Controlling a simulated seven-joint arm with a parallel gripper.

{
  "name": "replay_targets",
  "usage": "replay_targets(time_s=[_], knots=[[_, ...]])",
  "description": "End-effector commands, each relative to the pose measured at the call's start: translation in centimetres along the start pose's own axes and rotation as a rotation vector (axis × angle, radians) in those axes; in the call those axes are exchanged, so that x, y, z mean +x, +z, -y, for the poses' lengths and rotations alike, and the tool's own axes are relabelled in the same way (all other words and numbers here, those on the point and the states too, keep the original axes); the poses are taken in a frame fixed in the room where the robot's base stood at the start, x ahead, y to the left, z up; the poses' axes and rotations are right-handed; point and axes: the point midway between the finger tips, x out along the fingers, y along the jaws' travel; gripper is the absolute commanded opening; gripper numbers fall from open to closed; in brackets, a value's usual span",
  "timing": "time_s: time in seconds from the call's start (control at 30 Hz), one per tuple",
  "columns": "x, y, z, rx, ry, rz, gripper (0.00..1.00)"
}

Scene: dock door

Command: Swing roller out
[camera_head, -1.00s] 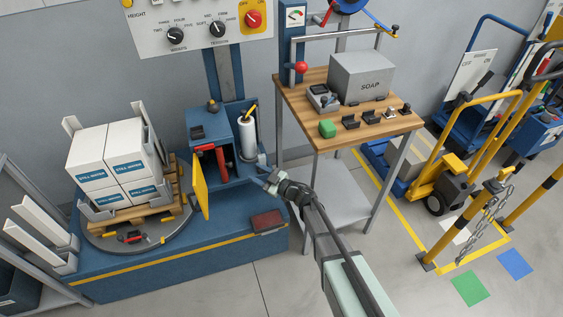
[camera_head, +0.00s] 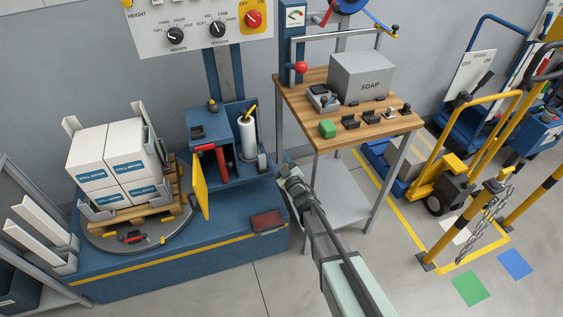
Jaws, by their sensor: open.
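The blue wrapper carriage (camera_head: 205,128) stands on the machine's base. Its yellow door (camera_head: 201,190) is swung open at the left. In the carriage opening is an upright red bar (camera_head: 221,163) beside a dark part; I cannot tell for sure which is the roller. A white film roll (camera_head: 248,138) stands upright just right of the opening. My gripper (camera_head: 285,164) is right of the carriage and film roll, apart from the red bar. It is open and seems empty; its fingertips are small and partly hidden by its own body.
White boxes (camera_head: 112,165) sit on a pallet (camera_head: 150,214) on the turntable at left. A wooden table (camera_head: 298,98) with a grey soap box (camera_head: 362,78) stands behind my arm. A dark red pedal (camera_head: 267,220) is on the base. The floor in front is clear.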

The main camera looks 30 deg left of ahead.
Motion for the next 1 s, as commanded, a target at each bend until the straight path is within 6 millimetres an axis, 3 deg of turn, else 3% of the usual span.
replay_targets(time_s=[1.0], knots=[[-0.54,0.63,-0.18,0.08,0.067,0.062,0.47]])
